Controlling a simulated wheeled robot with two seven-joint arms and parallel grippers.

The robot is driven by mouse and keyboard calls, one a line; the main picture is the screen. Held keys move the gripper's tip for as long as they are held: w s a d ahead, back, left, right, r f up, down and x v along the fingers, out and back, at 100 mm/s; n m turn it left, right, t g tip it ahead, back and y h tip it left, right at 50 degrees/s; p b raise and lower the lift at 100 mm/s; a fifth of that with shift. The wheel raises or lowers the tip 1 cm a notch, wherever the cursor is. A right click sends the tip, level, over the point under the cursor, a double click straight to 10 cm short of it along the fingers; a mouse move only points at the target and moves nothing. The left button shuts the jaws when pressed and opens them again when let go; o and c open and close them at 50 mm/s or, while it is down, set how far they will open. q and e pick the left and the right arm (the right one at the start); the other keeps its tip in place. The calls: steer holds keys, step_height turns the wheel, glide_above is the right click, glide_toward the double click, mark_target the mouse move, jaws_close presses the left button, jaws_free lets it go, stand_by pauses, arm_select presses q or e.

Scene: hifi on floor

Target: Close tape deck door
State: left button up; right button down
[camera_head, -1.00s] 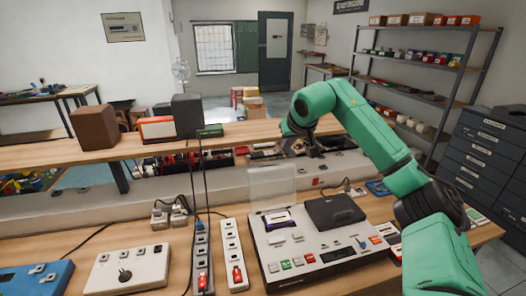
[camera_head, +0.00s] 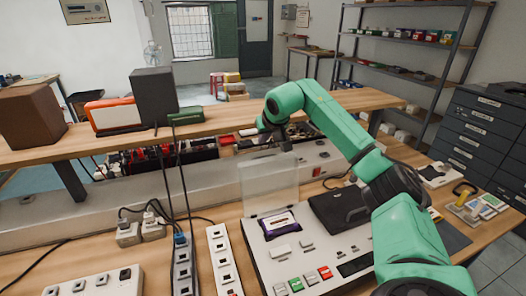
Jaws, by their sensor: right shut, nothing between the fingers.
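The tape deck (camera_head: 296,262) is a light grey box on the front workbench, with coloured buttons along its front. Its clear door (camera_head: 268,186) stands open and upright at the deck's back left. A purple and white cassette (camera_head: 279,224) lies in the well in front of the door. My right arm reaches in from the right and bends down. Its dark gripper (camera_head: 284,146) hangs just above or behind the door's top edge, shut and empty; whether it touches the door I cannot tell. My left gripper is not in view.
A black lid (camera_head: 337,207) covers the deck's right part. White power strips (camera_head: 224,262) and black cables stand left of the deck. A raised shelf (camera_head: 100,144) with speakers runs behind. A tray of tools (camera_head: 477,206) lies at the right.

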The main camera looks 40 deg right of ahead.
steer(key=p+x, duration=0.2)
steer(key=x, duration=0.4)
steer(key=s, duration=0.2)
steer(key=s+a, duration=0.1)
steer(key=s, duration=0.1)
steer(key=shift+a+p, duration=0.15)
steer(key=shift+p, duration=0.2)
steer(key=shift+f, duration=0.1)
steer(key=shift+w, duration=0.15)
steer(key=shift+f, duration=0.1)
